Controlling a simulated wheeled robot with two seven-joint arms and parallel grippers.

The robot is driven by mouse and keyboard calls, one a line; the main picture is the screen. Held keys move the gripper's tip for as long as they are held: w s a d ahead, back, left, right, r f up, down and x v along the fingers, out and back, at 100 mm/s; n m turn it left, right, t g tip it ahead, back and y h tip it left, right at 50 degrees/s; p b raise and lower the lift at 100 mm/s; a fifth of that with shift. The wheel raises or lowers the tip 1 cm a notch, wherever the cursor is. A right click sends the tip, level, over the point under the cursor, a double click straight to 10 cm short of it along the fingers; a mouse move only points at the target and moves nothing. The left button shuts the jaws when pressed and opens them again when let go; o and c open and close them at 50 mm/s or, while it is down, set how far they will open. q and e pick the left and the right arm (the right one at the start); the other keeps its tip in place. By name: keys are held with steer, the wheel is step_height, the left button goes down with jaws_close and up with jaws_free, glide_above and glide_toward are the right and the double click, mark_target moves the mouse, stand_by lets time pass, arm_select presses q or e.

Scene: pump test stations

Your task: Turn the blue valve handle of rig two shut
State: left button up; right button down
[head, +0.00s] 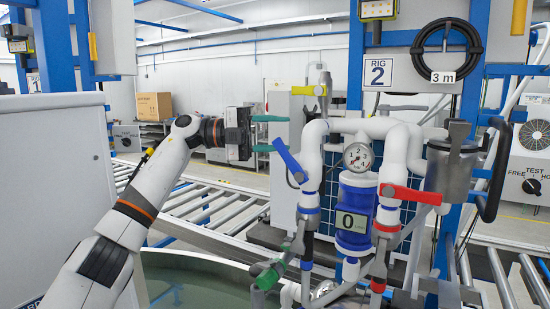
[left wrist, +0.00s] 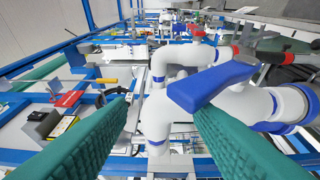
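The blue valve handle (head: 287,159) sits on the left white pipe of rig two and slants up and left from its pivot. It also shows large in the left wrist view (left wrist: 212,84), its free end close by the tip of one green finger. My left gripper (head: 280,133) is open, its two green fingers apart, just above and left of the handle's free end. In the left wrist view the gap between the fingers (left wrist: 160,105) holds nothing gripped. I cannot tell whether a finger touches the handle. My right gripper is not in view.
A red handle (head: 408,194) is on the right pipe, a green handle (head: 267,278) low at left, a yellow handle (head: 308,90) on top. A gauge (head: 358,156) and blue cylinder reading 0 (head: 353,222) stand between the pipes. The rig two sign (head: 377,73) hangs behind.

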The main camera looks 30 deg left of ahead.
arm_select(q)
steer(key=shift+s+a+r, duration=0.15)
steer(key=shift+a+r, duration=0.05)
steer(key=shift+r, duration=0.75)
